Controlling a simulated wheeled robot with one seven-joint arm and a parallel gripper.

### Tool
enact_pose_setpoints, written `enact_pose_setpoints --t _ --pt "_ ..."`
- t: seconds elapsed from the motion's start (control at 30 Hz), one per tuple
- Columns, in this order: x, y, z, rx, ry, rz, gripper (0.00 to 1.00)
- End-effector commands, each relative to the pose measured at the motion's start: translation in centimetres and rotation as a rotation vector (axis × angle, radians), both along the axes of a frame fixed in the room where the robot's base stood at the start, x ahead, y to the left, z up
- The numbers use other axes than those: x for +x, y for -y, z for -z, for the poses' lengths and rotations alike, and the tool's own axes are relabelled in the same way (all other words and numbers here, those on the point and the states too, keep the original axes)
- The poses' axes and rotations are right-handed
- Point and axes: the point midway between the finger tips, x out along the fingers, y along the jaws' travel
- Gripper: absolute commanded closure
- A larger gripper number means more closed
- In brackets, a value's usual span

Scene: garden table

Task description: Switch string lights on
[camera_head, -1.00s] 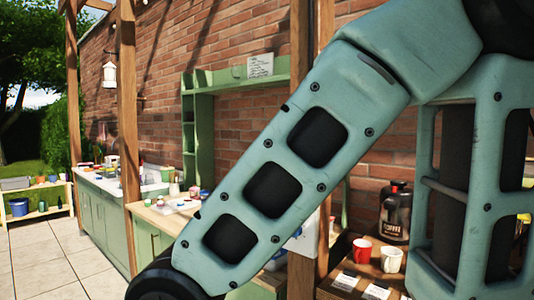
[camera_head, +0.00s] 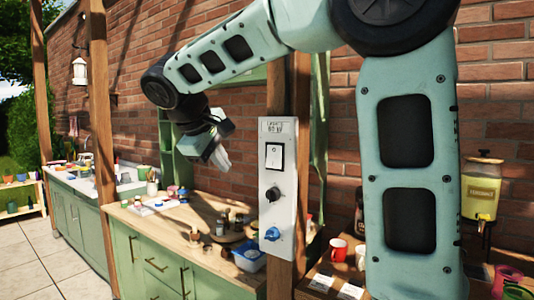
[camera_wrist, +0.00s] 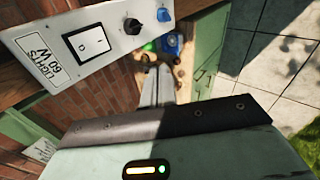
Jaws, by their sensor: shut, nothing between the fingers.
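A white switch panel (camera_head: 277,190) is mounted upright on a wooden post. It bears a small label at its top, a white rocker switch (camera_head: 274,156) in a black frame, a black knob (camera_head: 272,194) and a blue knob (camera_head: 271,234). In the wrist view the label on the panel (camera_wrist: 105,62) reads "LIGHTS 60 W", close to the rocker switch (camera_wrist: 88,44). My gripper (camera_head: 222,160) is left of the panel, apart from it, at about the rocker's height. Its pale fingers are shut and empty; they also show in the wrist view (camera_wrist: 157,90). I cannot tell which way the rocker is set.
A wooden counter (camera_head: 165,222) with green cabinets runs below my gripper and holds jars and a blue container (camera_head: 249,257). A red mug (camera_head: 338,250) and a yellow drink dispenser (camera_head: 482,190) stand at the right. The brick wall is behind.

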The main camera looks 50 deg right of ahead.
Motion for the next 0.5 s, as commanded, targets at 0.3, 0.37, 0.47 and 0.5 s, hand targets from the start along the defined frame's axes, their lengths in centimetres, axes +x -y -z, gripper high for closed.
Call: enact_pose_setpoints --t 0.3,0.37,0.47,0.5 --pt "-0.6 5.3 -5.1 -0.118 0.029 0.134 1.0" --pt "-0.6 5.3 -5.1 -0.117 0.029 0.133 1.0" --pt "-0.5 5.2 -5.0 -0.116 0.03 0.132 1.0" --pt "-0.5 5.2 -5.0 -0.116 0.03 0.131 1.0"
